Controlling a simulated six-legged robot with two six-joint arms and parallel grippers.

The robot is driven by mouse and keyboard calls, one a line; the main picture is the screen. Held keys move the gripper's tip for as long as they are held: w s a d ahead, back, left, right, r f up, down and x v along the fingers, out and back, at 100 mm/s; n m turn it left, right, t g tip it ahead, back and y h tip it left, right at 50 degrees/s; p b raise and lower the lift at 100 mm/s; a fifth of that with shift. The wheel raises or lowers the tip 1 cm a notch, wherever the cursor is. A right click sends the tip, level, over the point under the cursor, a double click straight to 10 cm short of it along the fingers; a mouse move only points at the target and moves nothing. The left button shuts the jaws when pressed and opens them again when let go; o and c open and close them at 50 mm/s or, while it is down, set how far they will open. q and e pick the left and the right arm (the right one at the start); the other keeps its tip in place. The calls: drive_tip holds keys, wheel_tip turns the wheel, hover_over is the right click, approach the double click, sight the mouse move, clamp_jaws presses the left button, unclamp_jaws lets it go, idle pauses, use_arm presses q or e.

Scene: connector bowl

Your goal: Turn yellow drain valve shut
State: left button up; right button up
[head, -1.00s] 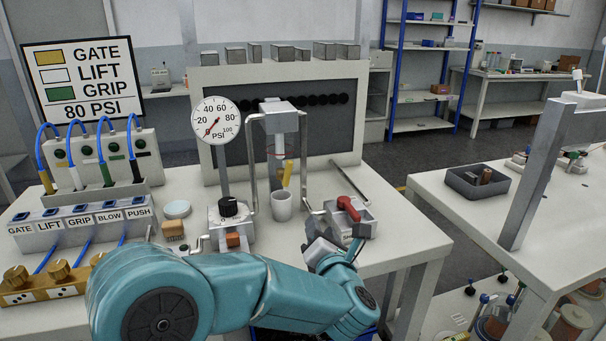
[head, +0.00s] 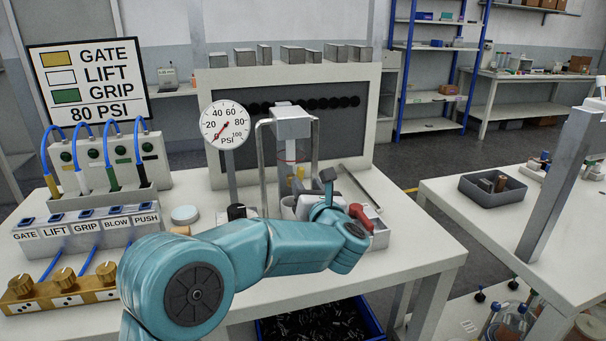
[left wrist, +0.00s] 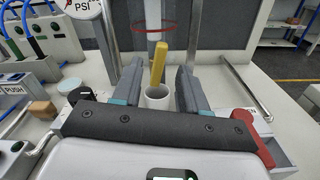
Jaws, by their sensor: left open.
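The yellow drain valve handle (left wrist: 159,62) hangs nearly upright, tilted slightly, above a white cup (left wrist: 158,97) in the left wrist view. A small part of the yellow handle (head: 300,172) shows in the head view. My left gripper (left wrist: 157,84) is open, with one dark finger on each side of the handle in the picture. No contact shows, and I cannot tell how far beyond the fingertips the handle is.
A red lever (head: 361,216) on a grey box stands right of my gripper; it also shows in the left wrist view (left wrist: 258,140). A black knob (head: 237,212) is to the left. Metal posts flank the valve. A pressure gauge (head: 225,124) stands behind left, its needle low.

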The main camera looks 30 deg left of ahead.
sight(301, 176)
use_arm(q)
drive_tip(key=x, duration=0.4)
drive_tip(key=shift+w+p, duration=0.1)
drive_tip(key=shift+p, duration=0.2)
clamp_jaws()
